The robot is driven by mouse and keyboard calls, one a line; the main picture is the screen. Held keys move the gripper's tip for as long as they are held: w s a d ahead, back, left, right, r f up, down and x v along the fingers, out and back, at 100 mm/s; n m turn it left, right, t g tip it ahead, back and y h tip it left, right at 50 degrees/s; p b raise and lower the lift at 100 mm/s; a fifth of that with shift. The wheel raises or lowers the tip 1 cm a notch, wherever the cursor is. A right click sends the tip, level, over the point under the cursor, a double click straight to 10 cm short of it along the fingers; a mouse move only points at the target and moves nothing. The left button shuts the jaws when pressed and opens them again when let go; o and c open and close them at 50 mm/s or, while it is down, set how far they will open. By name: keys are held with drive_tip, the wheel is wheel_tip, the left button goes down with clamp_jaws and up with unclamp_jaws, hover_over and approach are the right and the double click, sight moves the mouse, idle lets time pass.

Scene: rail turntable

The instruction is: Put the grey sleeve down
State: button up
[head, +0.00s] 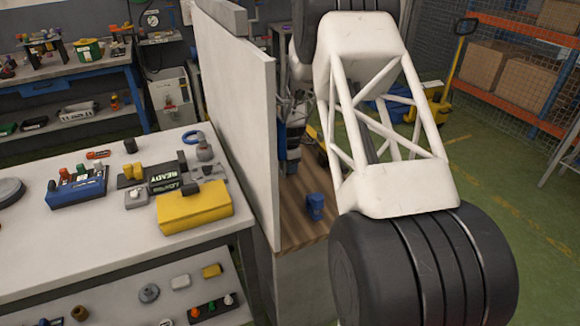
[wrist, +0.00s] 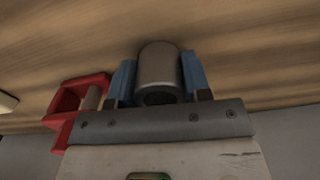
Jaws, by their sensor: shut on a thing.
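The grey sleeve (wrist: 160,66) is a short cylinder in the wrist view. My gripper (wrist: 160,76) is shut on it, with one blue finger on each side of the sleeve. Wooden surface (wrist: 60,50) fills the background behind the sleeve. I cannot tell whether the sleeve touches the wood or is held above it. In the head view my large white arm covers the right half, and I cannot make out the sleeve there.
A red bracket-like thing (wrist: 66,100) stands just left of my gripper in the wrist view. In the head view a blue object (head: 315,207) stands on the wooden top (head: 296,238). A tall white panel (head: 236,120) separates it from the white bench (head: 95,235) with a yellow box (head: 194,208).

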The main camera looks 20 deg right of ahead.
drive_tip(key=shift+r, duration=4.75)
drive_tip(key=shift+d, duration=0.1)
